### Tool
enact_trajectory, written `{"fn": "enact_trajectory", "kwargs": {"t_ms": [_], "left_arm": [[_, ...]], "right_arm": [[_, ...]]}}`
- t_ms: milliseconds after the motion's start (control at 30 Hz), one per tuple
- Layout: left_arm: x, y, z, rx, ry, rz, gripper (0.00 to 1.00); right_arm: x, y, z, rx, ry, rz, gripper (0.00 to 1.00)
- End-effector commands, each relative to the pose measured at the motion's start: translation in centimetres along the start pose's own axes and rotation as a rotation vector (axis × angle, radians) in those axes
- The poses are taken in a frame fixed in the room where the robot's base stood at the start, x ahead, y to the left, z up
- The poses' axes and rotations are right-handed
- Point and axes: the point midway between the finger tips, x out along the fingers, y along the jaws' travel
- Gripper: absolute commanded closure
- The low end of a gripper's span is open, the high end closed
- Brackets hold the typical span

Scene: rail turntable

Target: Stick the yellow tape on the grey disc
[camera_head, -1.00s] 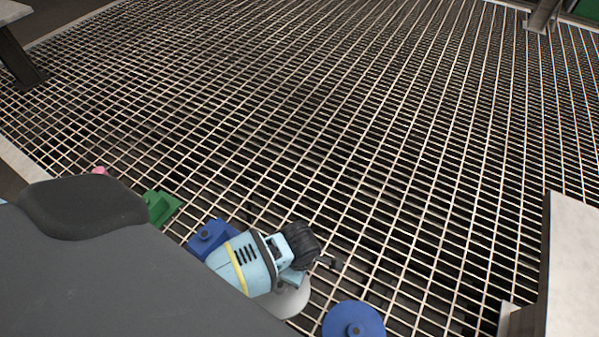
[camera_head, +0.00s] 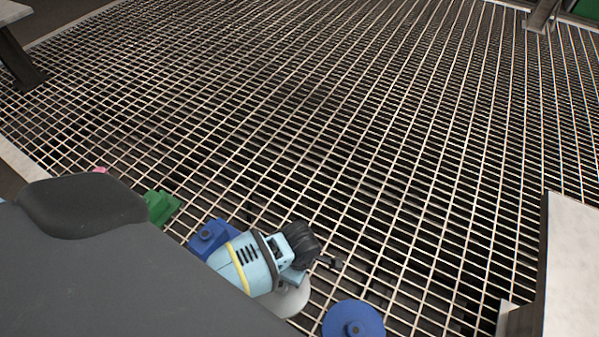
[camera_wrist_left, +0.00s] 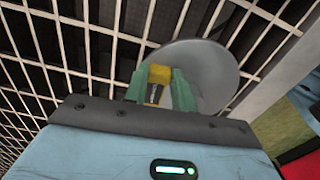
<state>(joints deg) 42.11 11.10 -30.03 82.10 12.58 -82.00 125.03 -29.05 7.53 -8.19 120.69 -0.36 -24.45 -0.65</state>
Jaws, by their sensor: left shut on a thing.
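In the left wrist view, the yellow tape (camera_wrist_left: 158,76) is between the green fingers of my left gripper (camera_wrist_left: 158,88), which is shut on it. A dark patch with markings shows below the yellow part. The grey disc (camera_wrist_left: 212,68) lies behind and to the right of the fingertips, overlapping them in the picture. I cannot tell whether the tape touches it. In the head view, the grey disc (camera_head: 290,299) is partly covered by my light blue left wrist, and the fingers and tape are hidden. My right gripper is not in view.
A green piece (camera_head: 161,207) and a small pink thing (camera_head: 99,169) lie farther left. A pale beam (camera_head: 575,265) stands at the right. The wide metal grating (camera_head: 350,130) beyond is clear.

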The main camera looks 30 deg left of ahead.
Motion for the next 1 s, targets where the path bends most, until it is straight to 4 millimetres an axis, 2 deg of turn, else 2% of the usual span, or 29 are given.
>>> {"fn": "enact_trajectory", "kwargs": {"t_ms": [933, 967, 1000], "left_arm": [[0.26, -0.25, -0.03, 0.001, 0.001, -0.006, 0.95], [0.26, -0.26, -0.03, 0.001, 0.001, -0.006, 0.72], [0.26, -0.26, -0.03, 0.001, 0.001, -0.006, 0.66]], "right_arm": [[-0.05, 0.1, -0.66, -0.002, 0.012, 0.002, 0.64], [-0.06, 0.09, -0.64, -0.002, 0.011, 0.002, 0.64], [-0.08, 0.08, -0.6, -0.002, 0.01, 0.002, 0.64]]}}
